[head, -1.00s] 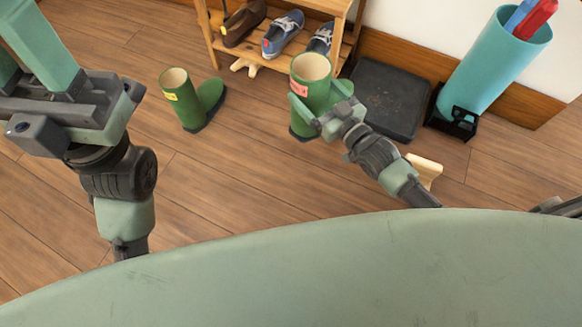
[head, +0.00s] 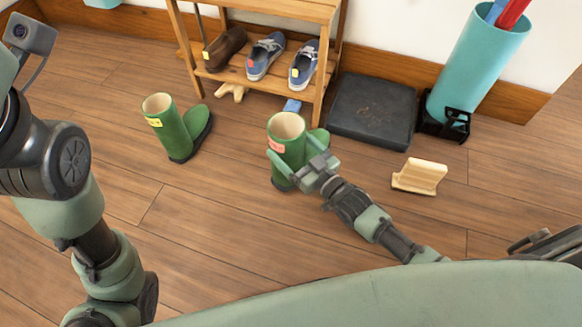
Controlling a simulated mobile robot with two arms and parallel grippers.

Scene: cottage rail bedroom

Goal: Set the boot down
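A green boot with a pinkish-red tag (head: 287,129) stands upright in the head view, its cream inside facing up. My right gripper (head: 298,158) is closed around its shaft, one finger on each side. The boot's sole is low, near the floor; I cannot tell whether it touches. The gripper and arm hide part of its foot. A matching green boot with a yellow tag (head: 167,127) stands on the floor to the left. My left arm is at the left edge, and its fingertips are out of the picture.
A wooden rack (head: 272,82) with several shoes stands behind the boots. A dark square mat (head: 372,109) lies right of it. A teal umbrella bin (head: 478,62) stands at the back right. A pale wooden block (head: 420,176) lies right of my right gripper. Floor between the boots is clear.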

